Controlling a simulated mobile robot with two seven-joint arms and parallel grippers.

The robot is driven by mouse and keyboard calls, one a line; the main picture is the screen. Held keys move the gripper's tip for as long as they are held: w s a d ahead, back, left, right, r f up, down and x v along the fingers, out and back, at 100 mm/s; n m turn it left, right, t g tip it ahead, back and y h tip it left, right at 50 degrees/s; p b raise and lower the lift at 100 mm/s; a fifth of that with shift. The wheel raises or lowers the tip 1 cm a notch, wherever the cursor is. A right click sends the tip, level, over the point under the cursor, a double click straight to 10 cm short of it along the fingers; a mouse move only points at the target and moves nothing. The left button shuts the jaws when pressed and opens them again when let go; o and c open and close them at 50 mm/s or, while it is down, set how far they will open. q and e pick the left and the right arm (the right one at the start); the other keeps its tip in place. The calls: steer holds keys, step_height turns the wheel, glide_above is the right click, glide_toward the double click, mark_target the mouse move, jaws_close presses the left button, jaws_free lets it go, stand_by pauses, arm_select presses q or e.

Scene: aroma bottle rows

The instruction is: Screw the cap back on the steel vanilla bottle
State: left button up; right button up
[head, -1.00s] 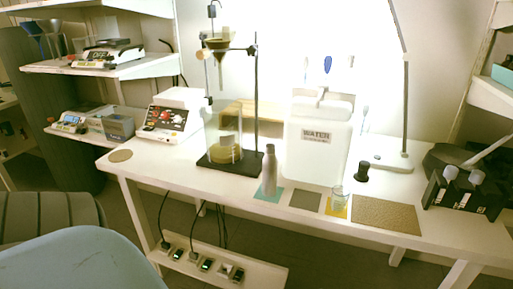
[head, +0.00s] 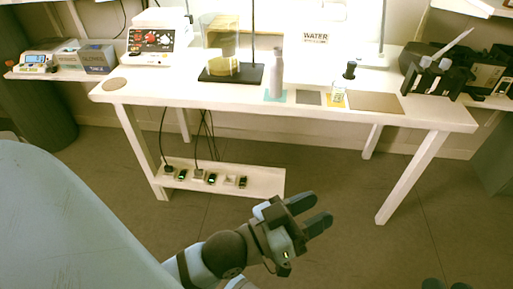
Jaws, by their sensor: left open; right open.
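A steel bottle (head: 277,76) stands upright on a teal mat (head: 268,97) near the table's front edge. Its neck is narrow; I cannot tell whether a cap is on it. A small black piece (head: 350,69) that may be the cap stands on the table to its right, behind a small glass (head: 338,93). My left gripper (head: 317,212) is open and empty, low in front of the table and well apart from the bottle. My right gripper (head: 445,284) shows only as dark tips at the bottom edge, open. No label is readable on the bottle.
The white table (head: 180,91) carries a stand with a dark base (head: 215,77), a water container (head: 316,55), a grey mat (head: 308,98), a brown mat (head: 376,102) and a black device (head: 430,82). A low shelf (head: 255,181) with sockets is below.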

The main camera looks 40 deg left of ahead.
arm_select(q)
steer(key=shift+s, duration=0.25)
arm_select(e)
steer(key=shift+s+a, duration=0.1)
steer(key=shift+s, duration=0.15)
arm_select(q)
steer(key=shift+w, duration=0.1)
arm_select(e)
steer(key=shift+w, duration=0.1)
